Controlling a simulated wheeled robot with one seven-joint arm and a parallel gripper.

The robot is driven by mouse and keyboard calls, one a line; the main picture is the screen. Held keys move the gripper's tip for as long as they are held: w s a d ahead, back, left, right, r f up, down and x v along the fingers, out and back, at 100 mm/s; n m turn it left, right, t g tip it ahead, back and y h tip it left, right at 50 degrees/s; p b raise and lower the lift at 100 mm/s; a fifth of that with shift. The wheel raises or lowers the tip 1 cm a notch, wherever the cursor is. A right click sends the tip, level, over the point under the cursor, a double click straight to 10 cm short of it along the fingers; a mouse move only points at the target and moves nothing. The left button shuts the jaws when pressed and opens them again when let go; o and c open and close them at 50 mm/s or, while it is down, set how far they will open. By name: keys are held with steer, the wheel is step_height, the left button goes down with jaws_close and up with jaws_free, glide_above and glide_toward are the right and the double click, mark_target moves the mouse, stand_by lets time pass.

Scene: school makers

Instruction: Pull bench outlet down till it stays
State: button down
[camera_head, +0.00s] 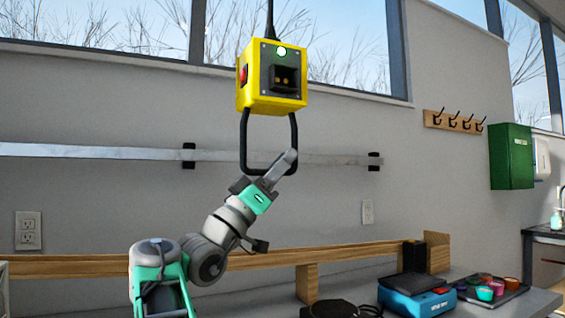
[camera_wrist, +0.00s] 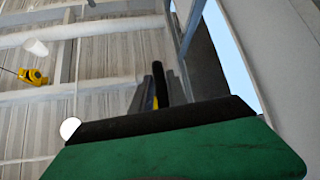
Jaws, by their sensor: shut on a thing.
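The bench outlet is a yellow box (camera_head: 257,97) with a dark socket face, a lit green lamp on its front and a red part on its left side. It hangs from a black cord (camera_head: 270,20) above the bench. A black U-shaped handle (camera_head: 244,140) hangs under it. My gripper (camera_head: 282,168) is shut on the bottom bar of this handle, near its right corner. In the wrist view, the dark handle bar (camera_wrist: 158,85) stands between the fingers, with a sliver of yellow by it. The gripper body hides the rest.
A metal rail (camera_head: 100,152) runs along the wall behind. Below are a wooden shelf (camera_head: 350,253), a blue device (camera_head: 415,300) and a tray of colored cups (camera_head: 500,295). Hooks (camera_head: 453,121) and a green box (camera_head: 511,157) are on the right wall. Room around the outlet is clear.

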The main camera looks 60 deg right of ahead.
steer(key=c, duration=1.6)
jaws_free()
steer(key=shift+w+d+f+n+t, duration=0.3)
steer(key=shift+w+f+t, duration=0.1)
steer(key=shift+w+t, duration=0.15)
steer(key=shift+o, duration=0.7)
steer(key=shift+a+g, duration=0.1)
steer(key=shift+g, duration=0.25)
steer(key=shift+s+r, duration=0.15)
steer(key=shift+s, duration=0.15)
steer(key=b+v, duration=0.2)
steer(key=v, duration=0.5)
steer(key=shift+a+f+b, duration=0.25)
steer(key=shift+a+b, duration=0.05)
steer(key=shift+b, duration=0.1)
